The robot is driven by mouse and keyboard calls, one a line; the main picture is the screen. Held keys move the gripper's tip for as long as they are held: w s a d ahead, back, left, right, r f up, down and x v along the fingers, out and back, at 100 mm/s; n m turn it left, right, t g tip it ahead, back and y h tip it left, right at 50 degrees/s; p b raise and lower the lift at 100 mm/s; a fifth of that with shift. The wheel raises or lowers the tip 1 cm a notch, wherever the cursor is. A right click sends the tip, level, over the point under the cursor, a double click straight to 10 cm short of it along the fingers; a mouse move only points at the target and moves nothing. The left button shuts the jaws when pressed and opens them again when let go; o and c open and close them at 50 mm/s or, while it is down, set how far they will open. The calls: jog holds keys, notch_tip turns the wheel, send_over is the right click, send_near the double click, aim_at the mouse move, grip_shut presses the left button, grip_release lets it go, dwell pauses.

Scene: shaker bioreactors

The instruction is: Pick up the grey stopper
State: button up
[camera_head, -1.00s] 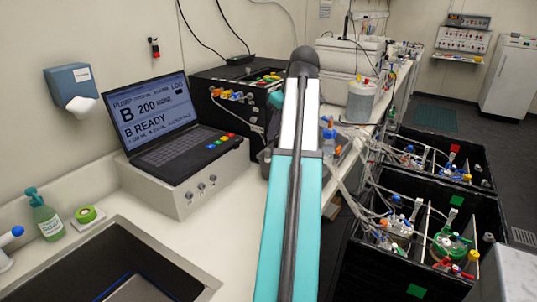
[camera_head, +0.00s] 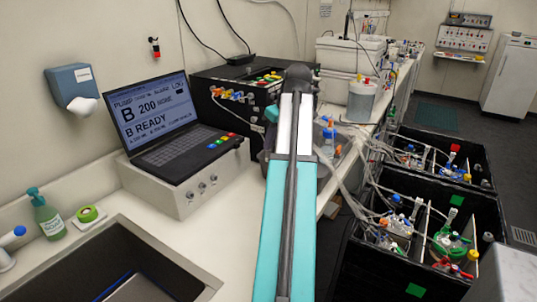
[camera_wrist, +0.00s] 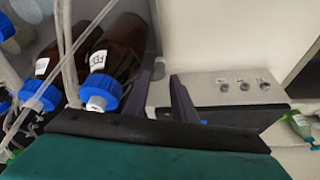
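My gripper (camera_wrist: 165,78) shows in the wrist view as two dark fingers standing apart, with a gap between them and nothing visibly held. In the head view my arm hides it. I cannot clearly identify a grey stopper in either view. A small pale grey piece (camera_wrist: 96,103) sits on the blue cap (camera_wrist: 102,88) of a brown bottle, left of my fingers. I cannot tell whether it is the stopper. Another brown bottle (camera_wrist: 49,54) with a blue cap lies beside it.
A laptop (camera_head: 150,115) stands on a pale box (camera_head: 185,190), left of my arm. Black bins (camera_head: 385,272) with tubing stand to the right. A sink (camera_head: 100,255) is at lower left. Loose tubes (camera_wrist: 68,55) cross the bottles. The bench right of the sink is clear.

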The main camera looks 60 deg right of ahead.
aim_at(268, 155)
jog(key=shift+p+x, duration=0.35)
jog(key=shift+x, duration=1.8)
jog(key=shift+c, duration=0.4)
grip_shut()
